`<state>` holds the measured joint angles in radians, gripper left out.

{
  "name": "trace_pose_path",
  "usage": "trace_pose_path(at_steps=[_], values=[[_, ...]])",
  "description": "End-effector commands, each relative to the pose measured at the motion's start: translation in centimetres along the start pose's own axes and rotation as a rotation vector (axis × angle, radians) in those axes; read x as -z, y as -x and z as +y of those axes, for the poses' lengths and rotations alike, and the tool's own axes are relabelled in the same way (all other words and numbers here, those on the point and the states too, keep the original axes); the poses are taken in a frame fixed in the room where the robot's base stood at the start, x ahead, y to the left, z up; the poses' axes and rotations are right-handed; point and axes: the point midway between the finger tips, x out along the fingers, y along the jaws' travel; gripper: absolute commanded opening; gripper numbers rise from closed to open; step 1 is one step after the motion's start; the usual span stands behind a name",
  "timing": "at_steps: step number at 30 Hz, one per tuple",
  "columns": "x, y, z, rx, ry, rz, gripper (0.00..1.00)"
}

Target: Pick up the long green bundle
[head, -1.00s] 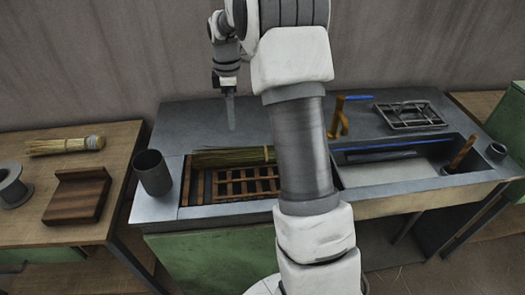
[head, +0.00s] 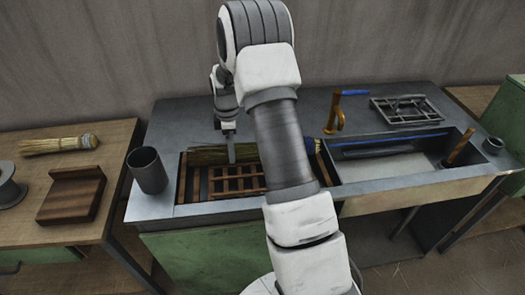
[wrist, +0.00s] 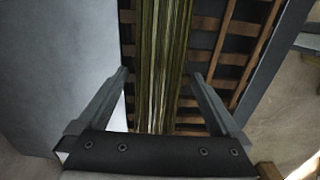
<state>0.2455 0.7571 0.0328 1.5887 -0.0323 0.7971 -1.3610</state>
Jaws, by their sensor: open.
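The long green bundle (head: 207,156) lies on a wooden slatted rack (head: 235,182) in the left bay of the grey bench. My arm hides part of the bundle in the head view. In the wrist view the bundle (wrist: 160,60) runs lengthwise up the middle, over the dark and brown slats. My gripper (head: 231,155) points down at the bundle. In the wrist view its two fingers (wrist: 160,80) are open, one on each side of the bundle, with gaps between. I cannot tell how far down the fingertips reach.
A grey cup (head: 147,170) stands left of the rack. A basin (head: 385,165) with a blue-edged bar lies to the right. An orange-brown fitting (head: 335,115) and a metal rack (head: 407,110) are behind it. Another bundle (head: 58,144) and a wooden block (head: 72,194) sit on the left table.

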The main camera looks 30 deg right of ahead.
Motion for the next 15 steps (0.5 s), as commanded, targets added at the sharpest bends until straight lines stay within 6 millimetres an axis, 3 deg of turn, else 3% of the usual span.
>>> trace_pose_path(at_steps=[4,12,15], values=[[0.1,-2.0,-0.1,0.002,0.000,0.000,1.00],[0.0,-2.3,0.0,-0.001,-0.001,0.001,1.00],[0.0,-2.3,0.0,-0.001,-0.001,0.001,0.86]])
